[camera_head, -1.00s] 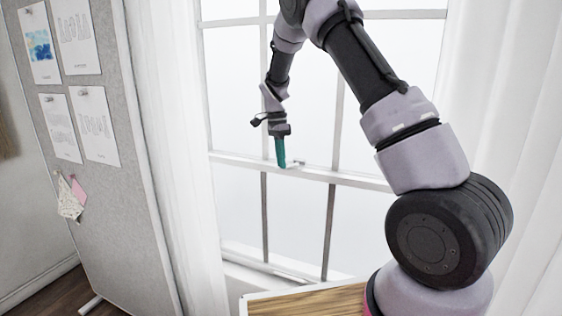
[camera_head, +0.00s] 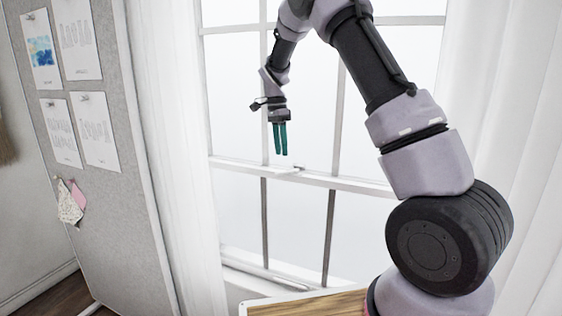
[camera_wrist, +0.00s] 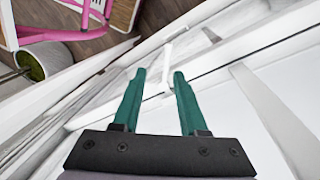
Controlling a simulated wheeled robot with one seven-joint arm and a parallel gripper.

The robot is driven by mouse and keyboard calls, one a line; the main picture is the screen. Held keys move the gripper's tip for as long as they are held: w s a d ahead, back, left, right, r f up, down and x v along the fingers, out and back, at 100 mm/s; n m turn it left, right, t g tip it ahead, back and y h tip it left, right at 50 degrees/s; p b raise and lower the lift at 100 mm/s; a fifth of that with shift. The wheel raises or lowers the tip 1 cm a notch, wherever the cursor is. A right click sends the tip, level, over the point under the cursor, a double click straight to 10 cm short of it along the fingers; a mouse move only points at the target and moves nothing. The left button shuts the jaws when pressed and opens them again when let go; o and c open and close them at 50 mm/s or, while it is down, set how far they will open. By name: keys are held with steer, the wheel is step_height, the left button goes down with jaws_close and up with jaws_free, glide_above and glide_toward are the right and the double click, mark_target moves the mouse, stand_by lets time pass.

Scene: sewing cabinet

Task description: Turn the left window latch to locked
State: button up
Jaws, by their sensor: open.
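The small white window latch (camera_head: 298,168) sits on the white meeting rail (camera_head: 345,179) of the sash window. In the wrist view the latch (camera_wrist: 167,68) shows as a thin white lever at an angle to the rail, beyond the fingertips. My gripper (camera_head: 281,154) hangs fingers down just above the rail, slightly left of the latch. In the wrist view my gripper (camera_wrist: 160,73) has its two teal fingers apart, with nothing held between them. I cannot tell whether the latch is fully turned.
White curtains (camera_head: 170,130) hang on both sides of the window. A grey pinboard (camera_head: 105,185) with papers stands at the left. A wooden tabletop (camera_head: 310,304) lies below the window.

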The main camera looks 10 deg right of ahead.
steer(key=shift+r, duration=1.75)
jaws_close()
steer(key=shift+s+a+t+h, duration=0.5)
steer(key=shift+s+t+h, duration=0.3)
steer(key=shift+s+t, duration=3.45)
steer(key=w+f+g, duration=0.1)
steer(key=w+f, duration=0.4)
steer(key=f, duration=0.4)
steer(key=shift+w+d+f+n+g, duration=0.25)
steer(key=shift+n+g, duration=0.05)
steer(key=shift+g, duration=0.05)
